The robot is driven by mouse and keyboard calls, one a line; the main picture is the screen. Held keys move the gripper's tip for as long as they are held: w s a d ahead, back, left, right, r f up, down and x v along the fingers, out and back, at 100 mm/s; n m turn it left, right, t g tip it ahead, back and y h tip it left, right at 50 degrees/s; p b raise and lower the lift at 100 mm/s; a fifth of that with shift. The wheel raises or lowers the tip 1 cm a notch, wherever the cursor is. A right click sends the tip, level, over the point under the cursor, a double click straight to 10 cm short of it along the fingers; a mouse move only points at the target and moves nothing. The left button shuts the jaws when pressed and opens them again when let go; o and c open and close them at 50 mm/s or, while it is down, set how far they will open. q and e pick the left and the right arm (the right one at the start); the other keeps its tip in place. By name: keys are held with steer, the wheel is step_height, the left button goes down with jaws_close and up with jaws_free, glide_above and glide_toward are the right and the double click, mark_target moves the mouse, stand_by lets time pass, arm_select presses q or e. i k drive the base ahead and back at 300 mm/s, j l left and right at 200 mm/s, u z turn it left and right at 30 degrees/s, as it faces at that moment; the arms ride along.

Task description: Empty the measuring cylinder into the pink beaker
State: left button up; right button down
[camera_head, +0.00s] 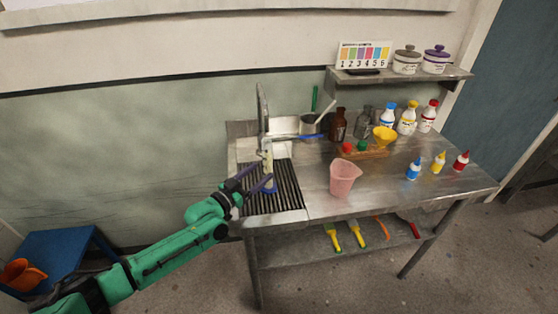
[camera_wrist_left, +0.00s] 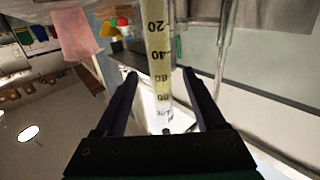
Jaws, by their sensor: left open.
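The measuring cylinder (camera_head: 268,162) stands upright on its blue base (camera_head: 270,188) on the ribbed drainer. In the left wrist view the clear cylinder (camera_wrist_left: 157,50) with printed marks runs between the fingers and looks pale yellow inside. My left gripper (camera_head: 264,172) is open, with a finger on either side of the cylinder; I cannot tell whether either touches it. The fingers also show in the wrist view (camera_wrist_left: 161,75). The pink beaker (camera_head: 345,180) stands on the steel bench to the right, apart from the gripper; it also shows in the wrist view (camera_wrist_left: 75,36). My right gripper is not in view.
A tap (camera_head: 263,105) rises behind the cylinder. Bottles, a yellow funnel (camera_head: 385,135) and a small wooden rack (camera_head: 365,152) stand behind the beaker. Small dropper bottles (camera_head: 414,170) stand at right. Bare steel lies between the drainer (camera_head: 285,200) and the beaker.

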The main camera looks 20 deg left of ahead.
mark_target(344, 173)
steer(key=i+l, duration=0.15)
steer(key=k+j, duration=0.3)
steer(key=k, duration=0.15)
steer(key=k+j, duration=0.35)
steer(key=i+l, duration=0.2)
steer(key=i+l+u, duration=0.1)
steer(key=l, duration=0.35)
steer(key=i+l+u, duration=0.1)
steer(key=i+l, duration=0.4)
steer(key=l, duration=0.2)
steer(key=i+l+u, duration=0.1)
steer(key=l, duration=0.25)
steer(key=i+l, duration=0.2)
steer(key=l, duration=0.15)
steer(key=i+u, duration=0.05)
